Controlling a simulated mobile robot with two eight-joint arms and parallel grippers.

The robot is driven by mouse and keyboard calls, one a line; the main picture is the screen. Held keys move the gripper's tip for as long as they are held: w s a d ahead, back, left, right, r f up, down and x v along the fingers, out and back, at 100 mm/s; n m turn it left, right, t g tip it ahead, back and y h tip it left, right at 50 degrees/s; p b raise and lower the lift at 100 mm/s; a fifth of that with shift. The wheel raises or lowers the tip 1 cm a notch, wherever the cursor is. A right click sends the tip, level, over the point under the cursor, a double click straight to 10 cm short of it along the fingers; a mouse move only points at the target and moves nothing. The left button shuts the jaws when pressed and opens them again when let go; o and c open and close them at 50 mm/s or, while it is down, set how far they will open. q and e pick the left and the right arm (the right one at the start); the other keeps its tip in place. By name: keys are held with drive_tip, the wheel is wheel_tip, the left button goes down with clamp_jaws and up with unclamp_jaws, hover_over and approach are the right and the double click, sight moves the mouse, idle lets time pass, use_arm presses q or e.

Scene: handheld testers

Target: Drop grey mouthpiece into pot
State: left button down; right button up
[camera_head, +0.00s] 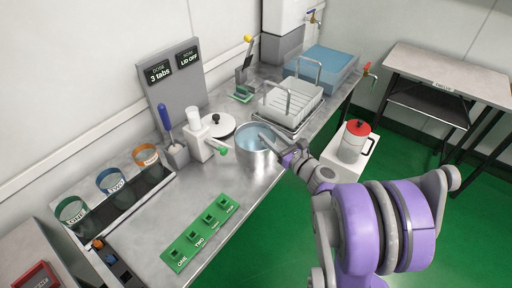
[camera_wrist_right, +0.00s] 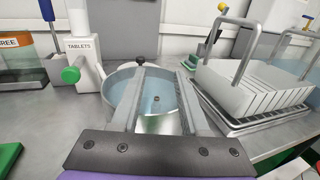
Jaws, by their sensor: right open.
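The pot (camera_head: 256,160) is a round metal vessel with bluish liquid, standing on the steel bench; in the wrist view its rim (camera_wrist_right: 112,88) curves around my fingers. My right gripper (camera_head: 268,137) reaches over the pot from the right. In the wrist view its two fingers (camera_wrist_right: 160,74) are apart with nothing held between them. A small brownish spot (camera_wrist_right: 157,98) shows in the pot between the fingers; I cannot tell what it is. I cannot clearly make out a grey mouthpiece. My left gripper is out of view.
A white tablet dispenser (camera_head: 198,140) stands left of the pot, with a round lid (camera_head: 222,127) behind. A white rack (camera_head: 290,104) is behind right. A green slotted strip (camera_head: 200,232) lies in front. Coloured cups (camera_head: 111,181) stand left. A red-lidded jug (camera_head: 353,142) is right.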

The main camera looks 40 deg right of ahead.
drive_tip(key=s, duration=0.6)
drive_tip(key=shift+s, duration=0.1)
idle(0.3)
